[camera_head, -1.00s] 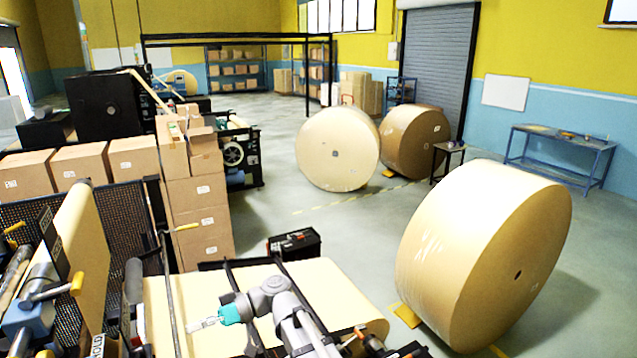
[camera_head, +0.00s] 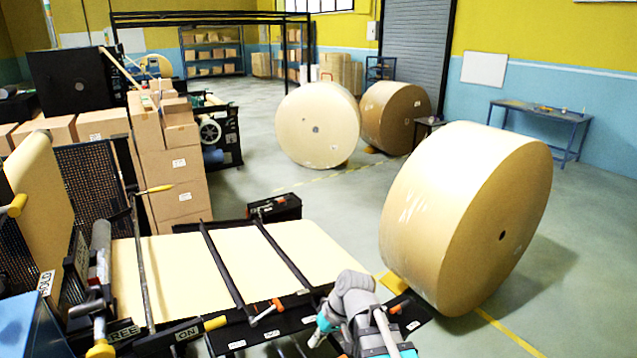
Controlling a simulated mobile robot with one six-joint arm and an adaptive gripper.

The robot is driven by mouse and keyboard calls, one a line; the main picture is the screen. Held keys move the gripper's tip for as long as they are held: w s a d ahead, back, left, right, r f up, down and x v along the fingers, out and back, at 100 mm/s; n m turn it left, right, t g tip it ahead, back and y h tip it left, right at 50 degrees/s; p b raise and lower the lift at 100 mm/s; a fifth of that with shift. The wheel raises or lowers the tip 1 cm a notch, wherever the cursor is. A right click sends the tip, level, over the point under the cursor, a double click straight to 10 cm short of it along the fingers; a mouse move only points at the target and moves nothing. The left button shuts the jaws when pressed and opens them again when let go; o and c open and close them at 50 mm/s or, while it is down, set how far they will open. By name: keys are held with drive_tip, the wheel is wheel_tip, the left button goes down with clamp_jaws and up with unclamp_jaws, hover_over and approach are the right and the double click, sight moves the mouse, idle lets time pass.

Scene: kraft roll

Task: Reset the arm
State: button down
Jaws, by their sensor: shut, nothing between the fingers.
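My arm (camera_head: 358,305) reaches up from the bottom edge of the head view, right of centre, in front of the machine's control strip. It is bent at a grey joint. Past a teal ring, my gripper (camera_head: 316,339) points down and left. It is small in the picture, shut and empty. It appears over the front edge of the machine; whether it touches anything there I cannot tell. A kraft paper web (camera_head: 180,270) lies flat across the machine behind it.
A large kraft roll (camera_head: 440,215) stands close to the right of my arm. Black bars and an orange-handled lever (camera_head: 268,312) lie close on the left. Stacked cartons (camera_head: 172,180) stand at left. Two more rolls (camera_head: 318,125) stand farther back. Open floor lies beyond the machine.

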drive_tip(key=s+d+f+m+h+b, duration=0.1)
drive_tip(key=d+f+m+h+b, duration=0.1)
drive_tip(key=d+f, duration=0.3)
drive_tip(key=d+f+m+t+h+b, duration=0.1)
drive_tip(key=d+f+m+h+b, duration=0.2)
drive_tip(key=d, duration=0.9)
wheel_tip(320, 180, down, 2)
drive_tip(key=shift+s+d+f+m+b, duration=0.15)
drive_tip(key=shift+s+d+m+b, duration=0.2)
drive_tip(key=shift+b, duration=0.5)
drive_tip(key=shift+a, duration=0.15)
